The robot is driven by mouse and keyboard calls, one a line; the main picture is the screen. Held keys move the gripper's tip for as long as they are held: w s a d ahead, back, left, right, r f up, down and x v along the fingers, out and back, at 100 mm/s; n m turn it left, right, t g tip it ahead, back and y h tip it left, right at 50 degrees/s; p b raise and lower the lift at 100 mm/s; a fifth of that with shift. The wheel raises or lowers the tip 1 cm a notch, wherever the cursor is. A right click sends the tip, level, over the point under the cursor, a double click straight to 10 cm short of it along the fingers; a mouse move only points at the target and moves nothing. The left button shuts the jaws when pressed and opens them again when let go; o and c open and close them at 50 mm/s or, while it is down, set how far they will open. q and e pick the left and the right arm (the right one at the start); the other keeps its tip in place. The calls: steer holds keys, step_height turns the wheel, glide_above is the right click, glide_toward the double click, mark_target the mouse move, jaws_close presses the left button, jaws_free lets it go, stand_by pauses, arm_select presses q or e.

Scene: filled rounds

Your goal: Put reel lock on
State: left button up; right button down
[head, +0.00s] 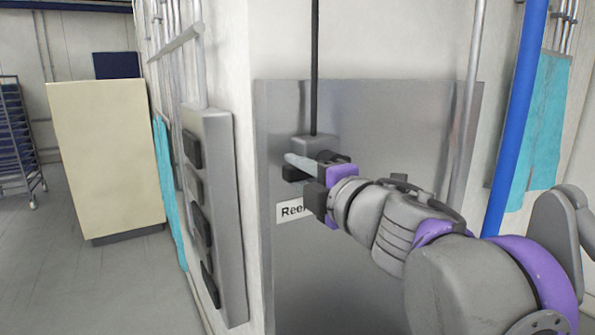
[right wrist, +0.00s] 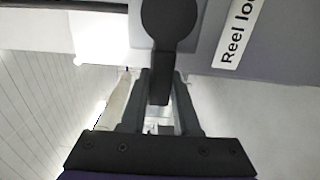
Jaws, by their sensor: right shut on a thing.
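The reel lock is a grey box (head: 313,143) on a metal wall panel, with a black switch handle (head: 293,174) below it. In the right wrist view the handle (right wrist: 168,22) has a round hub and a narrow bar that runs between my fingers. My right gripper (head: 303,170) is at the handle, its jaws shut on the bar; the gripper (right wrist: 161,80) also shows in the wrist view. The label (head: 290,211), partly hidden by my gripper, reads "Reel lo…" in the wrist view. My left gripper is not in view.
A grey switch panel (head: 228,220) with several dark switches is on the wall to the left. A blue pipe (head: 515,120) and a turquoise cloth (head: 541,130) are at the right. A cream cabinet (head: 105,155) and a rack (head: 20,140) stand at the far left, with open floor before them.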

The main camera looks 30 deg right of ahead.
steer(key=shift+f, duration=0.1)
steer(key=c, duration=0.6)
jaws_free()
steer(key=shift+c, duration=0.2)
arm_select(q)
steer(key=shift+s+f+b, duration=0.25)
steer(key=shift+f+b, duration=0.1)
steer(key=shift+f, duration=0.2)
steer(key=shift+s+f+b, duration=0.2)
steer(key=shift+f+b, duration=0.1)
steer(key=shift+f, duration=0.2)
arm_select(e)
steer(key=s, duration=1.1)
steer(key=shift+d, duration=0.35)
steer(key=shift+w, duration=0.1)
